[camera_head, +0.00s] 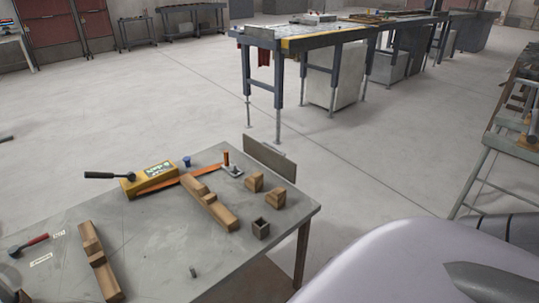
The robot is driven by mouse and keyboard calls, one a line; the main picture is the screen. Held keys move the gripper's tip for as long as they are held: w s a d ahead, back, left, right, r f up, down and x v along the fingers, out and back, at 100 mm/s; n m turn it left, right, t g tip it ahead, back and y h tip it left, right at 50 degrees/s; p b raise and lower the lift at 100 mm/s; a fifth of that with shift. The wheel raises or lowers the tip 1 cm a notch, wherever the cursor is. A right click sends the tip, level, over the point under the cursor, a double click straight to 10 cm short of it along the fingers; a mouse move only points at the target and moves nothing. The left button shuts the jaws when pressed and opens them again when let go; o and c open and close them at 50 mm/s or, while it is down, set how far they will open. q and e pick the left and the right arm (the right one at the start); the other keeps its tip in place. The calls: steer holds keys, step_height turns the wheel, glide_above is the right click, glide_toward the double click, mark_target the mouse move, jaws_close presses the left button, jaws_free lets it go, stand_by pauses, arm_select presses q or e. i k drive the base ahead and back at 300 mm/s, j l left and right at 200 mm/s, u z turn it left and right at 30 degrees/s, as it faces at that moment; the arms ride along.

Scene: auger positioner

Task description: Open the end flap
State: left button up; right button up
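No part is plainly marked as the end flap. A flat grey plate (270,158) stands up at the far right edge of the workbench; I cannot tell whether it is hinged. A long machine with a blue-grey frame (300,41) and a yellow strip stands farther back, its near end facing left. No open flap can be made out on that end at this distance. Neither of my grippers shows in this view. Only smooth pale and dark parts, likely of my own body, fill the lower right.
The grey workbench (150,235) at the lower left holds wooden blocks (211,205), a yellow box-shaped tool (150,181), an orange bar (195,172) and a red-handled hammer (33,243). A metal stand (505,143) is at the right edge. The pale floor between is clear.

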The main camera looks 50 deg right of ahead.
mark_target(287, 170)
steer(key=l+u, duration=0.2)
steer(key=l, duration=1.75)
steer(key=l+u, duration=0.15)
steer(key=l, duration=1.85)
steer(key=l+z, duration=0.15)
steer(key=l, duration=0.55)
steer(key=i+l+z, duration=0.15)
steer(key=l, duration=0.6)
steer(key=k, duration=0.05)
